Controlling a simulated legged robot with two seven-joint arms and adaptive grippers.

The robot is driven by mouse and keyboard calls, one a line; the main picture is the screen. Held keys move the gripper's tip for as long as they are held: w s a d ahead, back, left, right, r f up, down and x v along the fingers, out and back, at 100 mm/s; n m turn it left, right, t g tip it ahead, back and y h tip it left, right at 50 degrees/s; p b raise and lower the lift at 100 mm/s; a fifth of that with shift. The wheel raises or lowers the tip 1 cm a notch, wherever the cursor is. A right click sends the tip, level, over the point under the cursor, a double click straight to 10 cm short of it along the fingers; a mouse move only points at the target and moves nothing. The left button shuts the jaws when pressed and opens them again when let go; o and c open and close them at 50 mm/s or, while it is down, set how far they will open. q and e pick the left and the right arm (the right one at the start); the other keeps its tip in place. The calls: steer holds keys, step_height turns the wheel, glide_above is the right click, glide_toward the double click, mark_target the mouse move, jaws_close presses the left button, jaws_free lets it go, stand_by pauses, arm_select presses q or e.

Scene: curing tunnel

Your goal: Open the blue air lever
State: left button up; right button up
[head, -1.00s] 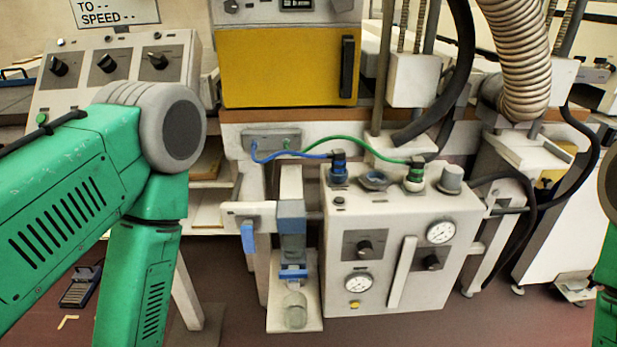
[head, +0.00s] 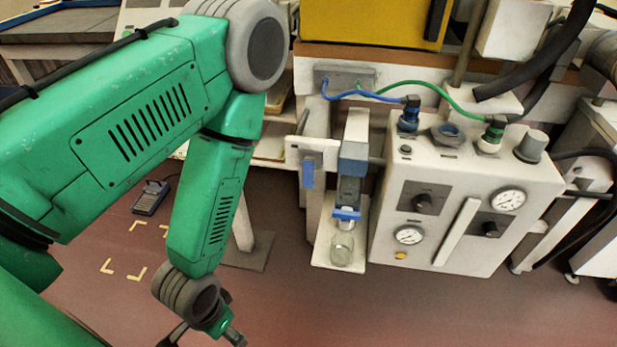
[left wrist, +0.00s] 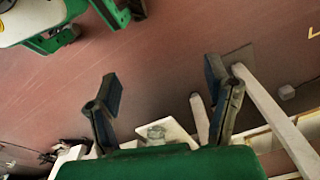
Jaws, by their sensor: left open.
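The blue air lever (head: 307,174) hangs down from the white bracket at the left of the filter unit in the head view. My left gripper (head: 203,338) is low at the bottom edge of the head view, below and to the left of the lever and apart from it; part of it is cut off. In the left wrist view my left gripper (left wrist: 163,80) has its two fingers spread with nothing between them. I cannot make out the lever in that view. My right gripper is not in view.
The filter unit (head: 350,185) with a clear bowl stands right of the lever. The white control box (head: 450,190) with gauges is further right. Blue and green hoses (head: 440,92) run above. A grey pedal (head: 151,197) lies on the open red-brown floor at left.

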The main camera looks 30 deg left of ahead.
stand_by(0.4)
arm_select(q)
steer(key=shift+w, duration=0.1)
steer(key=c, duration=0.6)
steer(key=n+t+y+b, duration=0.2)
steer(key=n+t+y, duration=0.25)
steer(key=t, duration=1.25)
glide_toward(308, 178)
steer(key=shift+m+y, duration=0.25)
steer(key=shift+m, duration=0.1)
steer(key=b+x, duration=0.2)
steer(key=x, duration=0.8)
steer(key=shift+w+d+f+b, duration=0.1)
steer(key=shift+f+b, duration=0.05)
steer(key=shift+b, duration=0.25)
jaws_close()
